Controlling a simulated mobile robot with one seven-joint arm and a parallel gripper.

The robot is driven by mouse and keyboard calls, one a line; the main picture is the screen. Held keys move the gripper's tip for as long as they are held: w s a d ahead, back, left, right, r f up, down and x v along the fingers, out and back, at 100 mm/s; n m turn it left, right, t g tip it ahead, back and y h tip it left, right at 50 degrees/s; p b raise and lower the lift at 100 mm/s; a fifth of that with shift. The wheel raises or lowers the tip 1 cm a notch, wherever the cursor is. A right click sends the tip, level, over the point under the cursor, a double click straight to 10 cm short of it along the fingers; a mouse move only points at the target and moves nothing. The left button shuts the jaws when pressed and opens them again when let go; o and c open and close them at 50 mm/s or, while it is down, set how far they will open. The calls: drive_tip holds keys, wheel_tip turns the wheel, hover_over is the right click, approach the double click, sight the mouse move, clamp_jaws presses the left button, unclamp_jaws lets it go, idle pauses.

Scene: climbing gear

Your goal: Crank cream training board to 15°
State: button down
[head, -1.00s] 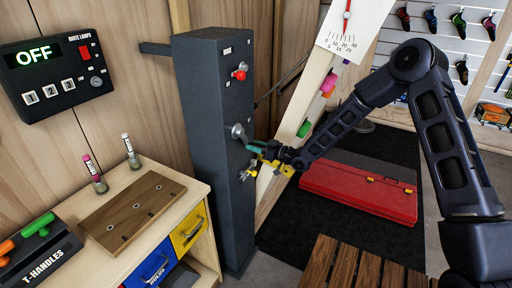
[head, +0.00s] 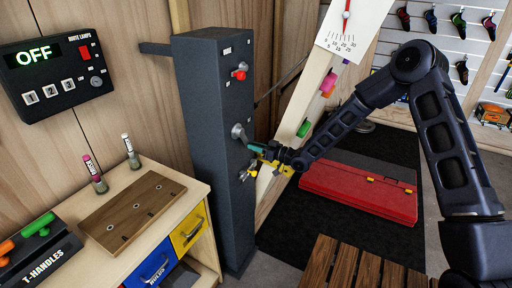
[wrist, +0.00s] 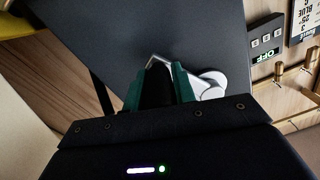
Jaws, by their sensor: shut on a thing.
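The cream training board (head: 309,104) leans behind the grey post (head: 208,150), with coloured holds on it. A white angle dial (head: 352,28) with a red pointer (head: 346,17) is at its top; the exact reading is too small to tell. A metal crank (head: 238,131) sticks out of the post's front. My gripper (head: 252,147), with green fingers, is shut on the crank's handle. In the wrist view, the fingers (wrist: 156,88) close around a dark grip, with the crank's bright metal arm (wrist: 208,84) beside and behind them.
A red knob (head: 240,72) sits above the crank and a brass-coloured fitting (head: 248,172) below it. A red folded pad (head: 358,190) lies on the dark mat. A workbench (head: 195,190) stands left of the post, and a slatted wooden bench (head: 350,268) is in front.

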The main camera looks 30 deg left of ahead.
drive_tip(key=shift+s+f, duration=0.2)
drive_tip(key=shift+s, duration=0.05)
drive_tip(key=shift+s+f+m, duration=0.25)
drive_tip(key=shift+s+m, duration=0.75)
drive_tip(key=shift+m, duration=0.3)
drive_tip(key=shift+s+f+m, duration=0.25)
drive_tip(key=shift+s+m, duration=0.75)
drive_tip(key=shift+m, duration=0.3)
drive_tip(key=c, duration=1.1)
unclamp_jaws()
drive_tip(key=shift+c, duration=0.2)
drive_tip(key=d, duration=1.1)
drive_tip(key=shift+w, duration=0.2)
